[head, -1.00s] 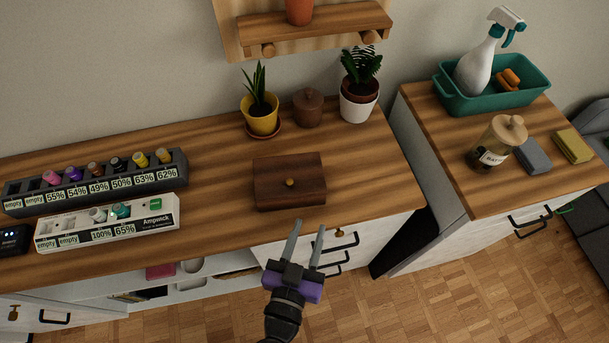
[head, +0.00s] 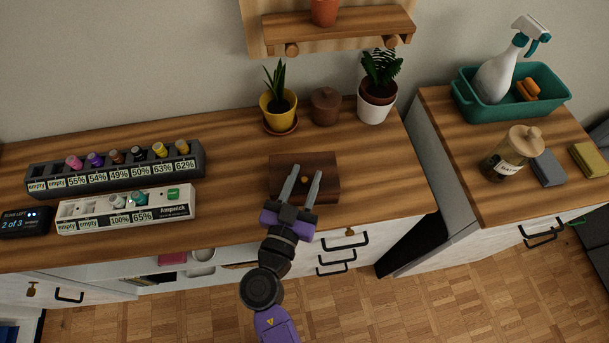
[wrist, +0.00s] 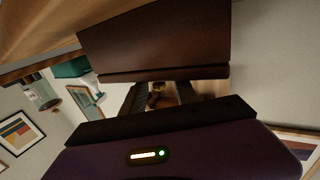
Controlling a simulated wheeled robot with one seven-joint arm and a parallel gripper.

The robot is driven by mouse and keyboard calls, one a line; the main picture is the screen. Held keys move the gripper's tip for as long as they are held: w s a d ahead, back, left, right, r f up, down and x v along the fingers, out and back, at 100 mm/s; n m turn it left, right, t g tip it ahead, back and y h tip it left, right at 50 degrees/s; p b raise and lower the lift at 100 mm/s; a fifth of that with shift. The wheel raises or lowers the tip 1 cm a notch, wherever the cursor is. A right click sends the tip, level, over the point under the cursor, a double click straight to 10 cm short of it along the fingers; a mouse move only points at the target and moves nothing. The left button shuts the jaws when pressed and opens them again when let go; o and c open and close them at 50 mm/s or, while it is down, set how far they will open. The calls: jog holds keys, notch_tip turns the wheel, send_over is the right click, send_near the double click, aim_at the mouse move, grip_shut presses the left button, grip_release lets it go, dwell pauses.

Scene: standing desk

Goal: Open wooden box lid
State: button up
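The wooden box (head: 304,160) is dark brown and sits on the desk top, its lid looking shut. My gripper (head: 305,172) is over the front part of the box in the head view, its two grey fingers apart and pointing toward the back. The brass knob seen on the box earlier is hard to make out in the head view now. In the wrist view the box (wrist: 155,42) fills the upper middle, and a small brass-coloured piece, likely the knob (wrist: 154,99), shows between the fingers. I cannot tell whether the fingers touch the box.
A yellow pot plant (head: 279,104), a brown lidded jar (head: 325,106) and a white pot plant (head: 375,105) stand behind the box. The desk right of the box is clear.

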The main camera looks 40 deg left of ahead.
grip_shut()
dwell(1.4)
